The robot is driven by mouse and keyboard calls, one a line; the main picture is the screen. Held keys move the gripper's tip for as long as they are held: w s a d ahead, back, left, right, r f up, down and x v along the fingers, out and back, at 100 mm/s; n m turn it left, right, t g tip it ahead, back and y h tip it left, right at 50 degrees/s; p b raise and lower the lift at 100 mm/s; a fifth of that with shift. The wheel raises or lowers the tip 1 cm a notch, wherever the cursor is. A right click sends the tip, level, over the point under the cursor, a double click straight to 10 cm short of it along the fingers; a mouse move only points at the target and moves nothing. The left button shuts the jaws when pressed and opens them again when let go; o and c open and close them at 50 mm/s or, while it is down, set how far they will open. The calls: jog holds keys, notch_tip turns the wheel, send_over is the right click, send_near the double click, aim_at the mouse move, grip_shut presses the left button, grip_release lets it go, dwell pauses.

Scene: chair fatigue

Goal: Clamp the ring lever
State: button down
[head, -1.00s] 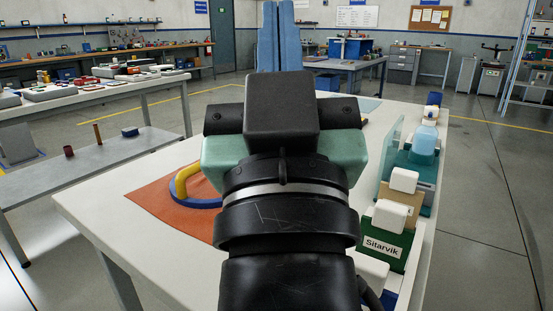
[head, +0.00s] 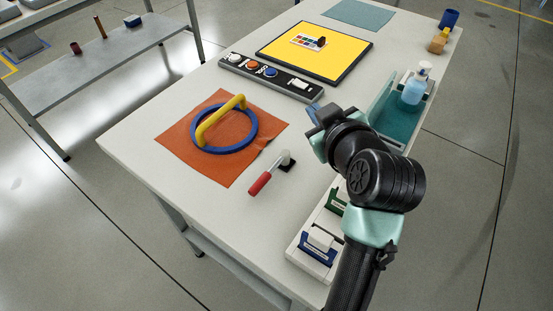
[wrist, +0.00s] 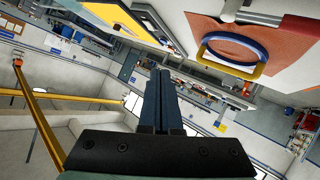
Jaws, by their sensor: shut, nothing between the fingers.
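A blue ring (head: 251,137) with a yellow arched handle (head: 221,119) lies on an orange mat (head: 232,176) on the white table. The ring also shows in the wrist view (wrist: 236,43), at the upper right. A lever with a red grip (head: 260,184) and a metal arm on a small black base (head: 287,162) stands just right of the mat's near corner. My gripper (head: 314,118) is above the table, right of the ring and apart from it and the lever. In the wrist view its fingers (wrist: 161,98) are together and empty.
A dark panel (head: 268,79) with several buttons and a yellow board (head: 315,52) lie behind the ring. A teal tray (head: 397,125) with a blue bottle (head: 415,86) stands at the right. A white rack (head: 297,249) with labelled blocks is along the near right edge.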

jog(key=s+f+n+g+y+p, duration=0.2)
jog(key=s+g+p, duration=0.25)
jog(key=p, duration=0.35)
jog(key=n+g+y+p, duration=0.2)
jog(key=g+y+p, duration=0.1)
jog(key=p, duration=0.4)
send_near(269, 174)
jog(key=s+d+r, duration=0.2)
jog(key=s, duration=0.1)
jog(key=shift+s+a+f+p, duration=0.15)
jog(key=shift+s+a+p, duration=0.15)
jog(key=shift+s, duration=0.35)
jog(key=shift+f, duration=0.1)
jog(key=p+x, duration=0.1)
jog(key=x, duration=0.8)
jog(key=shift+w+a+f, duration=0.2)
jog(key=shift+w+a, duration=0.05)
jog(key=shift+a, duration=0.05)
jog(key=shift+a, duration=0.1)
